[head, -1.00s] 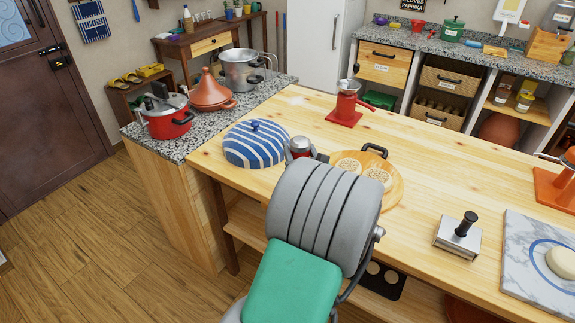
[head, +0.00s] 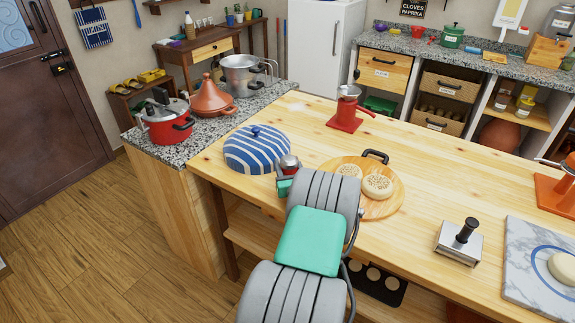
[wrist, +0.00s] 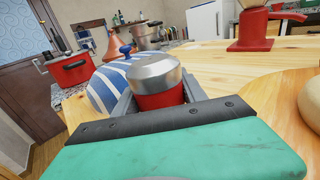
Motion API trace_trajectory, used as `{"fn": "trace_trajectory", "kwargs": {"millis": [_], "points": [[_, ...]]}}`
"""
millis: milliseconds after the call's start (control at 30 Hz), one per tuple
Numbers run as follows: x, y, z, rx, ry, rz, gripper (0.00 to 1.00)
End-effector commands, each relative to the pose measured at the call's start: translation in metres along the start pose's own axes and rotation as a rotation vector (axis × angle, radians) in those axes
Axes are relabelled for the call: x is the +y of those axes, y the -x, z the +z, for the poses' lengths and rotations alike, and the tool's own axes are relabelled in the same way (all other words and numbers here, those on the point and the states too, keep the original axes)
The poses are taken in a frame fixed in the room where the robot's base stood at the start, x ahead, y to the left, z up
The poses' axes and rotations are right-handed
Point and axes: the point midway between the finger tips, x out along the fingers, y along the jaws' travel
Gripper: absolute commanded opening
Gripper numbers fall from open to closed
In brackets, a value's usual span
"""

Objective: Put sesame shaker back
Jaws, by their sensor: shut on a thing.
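The sesame shaker, red with a silver domed cap, shows in the wrist view (wrist: 155,80) and in the head view (head: 289,165). My gripper (wrist: 158,98) is shut on it, with the fingers on both sides of its red body. The shaker looks roughly upright. Its lower part is hidden by my gripper, so I cannot tell whether it touches the table. In the head view it is just right of the blue-and-white striped dome (head: 258,150) and left of the round wooden board (head: 385,205).
Two seeded breads (head: 377,186) lie on the board. A red press-like tool (head: 345,115) stands behind. A metal block with a black handle (head: 458,242) and a marble slab (head: 530,265) are to the right. A red pot (head: 166,125) and a clay tagine (head: 211,98) stand on the granite counter.

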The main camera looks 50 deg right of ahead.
Motion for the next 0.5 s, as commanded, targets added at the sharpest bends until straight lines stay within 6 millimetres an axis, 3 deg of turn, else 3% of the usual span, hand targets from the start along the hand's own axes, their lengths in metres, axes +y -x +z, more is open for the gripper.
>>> {"fn": "trace_trajectory", "kwargs": {"millis": [33,67,300,500], "points": [[-0.0002,0.0,-0.003,-0.001,0.0,0.0,0.01],[-0.0001,0.0001,-0.0024,0.0,0.0,0.0,0.51],[-0.0001,0.0002,-0.0018,0.001,0.0,0.0,0.7],[-0.0001,0.0002,-0.0018,0.001,0.0,0.0,0.71]]}}
